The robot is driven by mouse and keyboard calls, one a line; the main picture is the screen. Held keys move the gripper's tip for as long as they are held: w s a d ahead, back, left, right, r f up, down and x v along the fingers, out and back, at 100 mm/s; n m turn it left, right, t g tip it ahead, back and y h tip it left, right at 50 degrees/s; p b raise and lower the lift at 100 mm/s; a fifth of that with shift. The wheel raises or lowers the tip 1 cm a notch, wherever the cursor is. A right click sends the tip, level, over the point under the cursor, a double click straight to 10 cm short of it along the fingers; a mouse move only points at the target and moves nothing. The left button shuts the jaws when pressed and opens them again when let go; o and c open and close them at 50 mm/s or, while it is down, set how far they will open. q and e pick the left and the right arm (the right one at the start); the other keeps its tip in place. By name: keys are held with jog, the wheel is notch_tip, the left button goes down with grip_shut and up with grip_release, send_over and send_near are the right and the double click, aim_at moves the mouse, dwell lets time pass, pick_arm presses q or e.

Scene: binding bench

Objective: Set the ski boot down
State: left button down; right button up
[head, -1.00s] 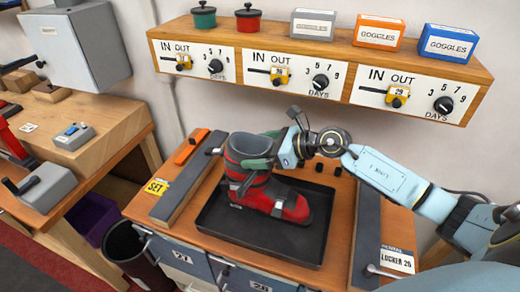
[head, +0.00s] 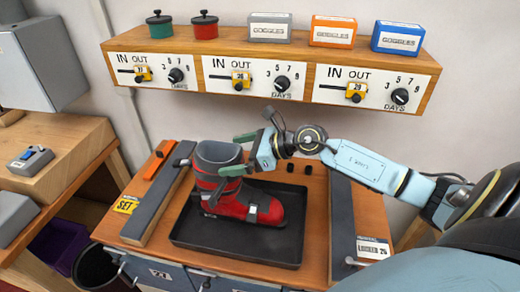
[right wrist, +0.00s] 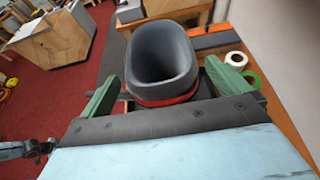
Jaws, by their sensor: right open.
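The ski boot (head: 250,203) is red and grey and stands upright in the black tray (head: 270,253) on the bench, toe to the right. Its grey cuff also shows in the right wrist view (right wrist: 160,58). My right gripper (head: 238,153) is open at the top of the boot. In the right wrist view its green fingers (right wrist: 170,88) stand apart on either side of the cuff, with a gap at each side. My left gripper is not in view.
Grey rails (head: 158,208) and (head: 342,225) flank the tray. An orange bar (head: 160,160) lies at the left. A shelf (head: 275,55) with dials, pots and goggles boxes runs along the wall behind. White and green tape rolls (right wrist: 236,61) show in the right wrist view.

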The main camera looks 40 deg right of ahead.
jog(key=b+v, duration=0.1)
jog(key=v, duration=0.8)
jog(key=shift+s, duration=0.2)
jog(key=shift+d, duration=0.15)
